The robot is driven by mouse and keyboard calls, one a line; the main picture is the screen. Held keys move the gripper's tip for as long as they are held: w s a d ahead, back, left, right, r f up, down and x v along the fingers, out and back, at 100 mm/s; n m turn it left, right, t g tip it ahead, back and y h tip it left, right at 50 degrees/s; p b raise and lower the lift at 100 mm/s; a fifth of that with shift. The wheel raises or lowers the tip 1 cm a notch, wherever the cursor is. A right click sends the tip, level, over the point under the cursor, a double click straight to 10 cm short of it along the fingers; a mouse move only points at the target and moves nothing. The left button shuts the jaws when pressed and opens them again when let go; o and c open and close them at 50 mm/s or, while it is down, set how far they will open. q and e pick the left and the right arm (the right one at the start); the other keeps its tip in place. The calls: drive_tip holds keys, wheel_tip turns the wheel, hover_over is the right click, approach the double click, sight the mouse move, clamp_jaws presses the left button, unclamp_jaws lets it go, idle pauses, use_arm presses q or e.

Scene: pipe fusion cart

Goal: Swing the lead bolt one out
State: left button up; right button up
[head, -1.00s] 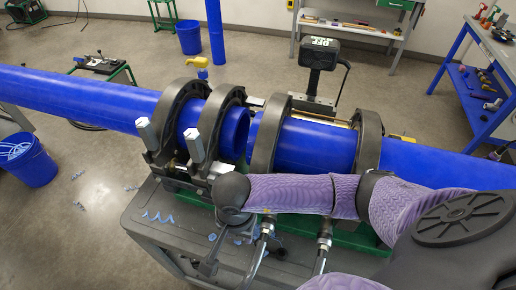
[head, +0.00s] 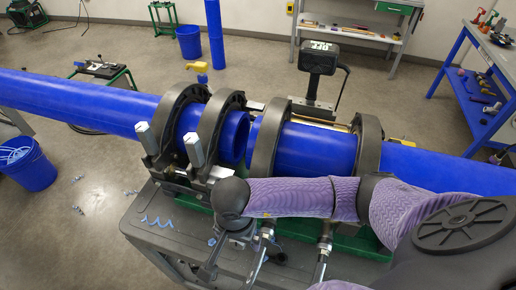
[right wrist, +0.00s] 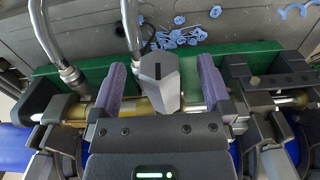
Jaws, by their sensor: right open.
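In the right wrist view, a grey faceted bolt head (right wrist: 160,76) with a dark slot stands between the two purple finger pads of my right gripper (right wrist: 162,88). The gripper is open, with a gap showing on each side of the bolt head. In the head view my right arm covers this spot, so the fingers and that bolt are hidden. Two similar pale grey bolt heads stand upright on the left clamps, one at the outer clamp (head: 147,138) and one at the inner clamp (head: 196,149). My left gripper is not in view.
Blue pipes (head: 80,100) run through several dark ring clamps (head: 264,135), with a narrow gap between their ends. Hoses with metal fittings (right wrist: 70,76) stand close to my right gripper. Blue shavings (right wrist: 185,36) lie on the grey cart (head: 150,228).

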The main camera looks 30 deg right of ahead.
wheel_tip(320, 180, up, 8)
drive_tip(key=p, duration=0.6)
drive_tip(key=shift+r, duration=0.2)
drive_tip(key=shift+f, duration=0.15)
